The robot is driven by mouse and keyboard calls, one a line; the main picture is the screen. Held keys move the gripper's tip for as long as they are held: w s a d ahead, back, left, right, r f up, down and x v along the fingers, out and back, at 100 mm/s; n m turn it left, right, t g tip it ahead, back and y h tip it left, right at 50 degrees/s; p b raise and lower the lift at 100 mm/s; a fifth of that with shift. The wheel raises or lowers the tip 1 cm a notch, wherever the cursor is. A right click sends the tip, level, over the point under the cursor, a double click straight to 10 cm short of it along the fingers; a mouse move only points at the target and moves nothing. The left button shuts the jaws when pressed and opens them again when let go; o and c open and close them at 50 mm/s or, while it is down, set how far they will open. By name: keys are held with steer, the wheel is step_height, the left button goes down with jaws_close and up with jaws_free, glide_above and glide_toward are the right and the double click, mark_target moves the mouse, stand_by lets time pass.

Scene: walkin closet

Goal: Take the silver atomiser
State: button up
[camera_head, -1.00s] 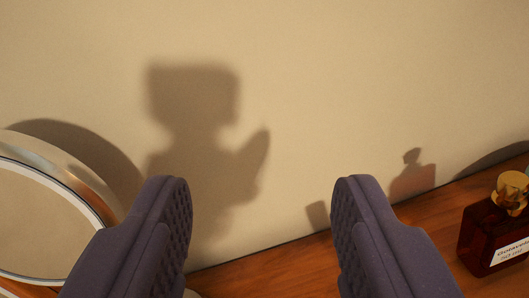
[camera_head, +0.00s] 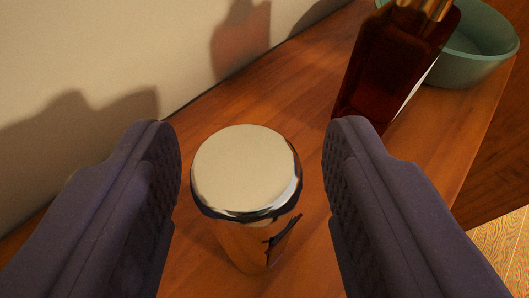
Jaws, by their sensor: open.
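The silver atomiser (camera_head: 247,172) stands upright on the wooden shelf, seen from above. Its round, mirror-like top faces me, and its shiny side reflects the wood and something dark. My gripper (camera_head: 250,150) is open, with one dark ridged finger to the left of the atomiser and one to the right. There is a gap on each side, and neither finger appears to touch it. The atomiser's base is partly hidden below its wide top.
A dark red-brown bottle (camera_head: 392,65) with a gold neck stands behind my right finger, close to its tip. A teal bowl (camera_head: 478,50) sits beyond it. The wall (camera_head: 70,50) rises at left. The shelf's edge drops to a wooden floor at right.

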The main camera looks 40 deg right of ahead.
steer(key=shift+x, duration=1.05)
steer(key=shift+s+a, duration=0.1)
steer(key=c, duration=0.4)
jaws_close()
steer(key=shift+r, duration=0.1)
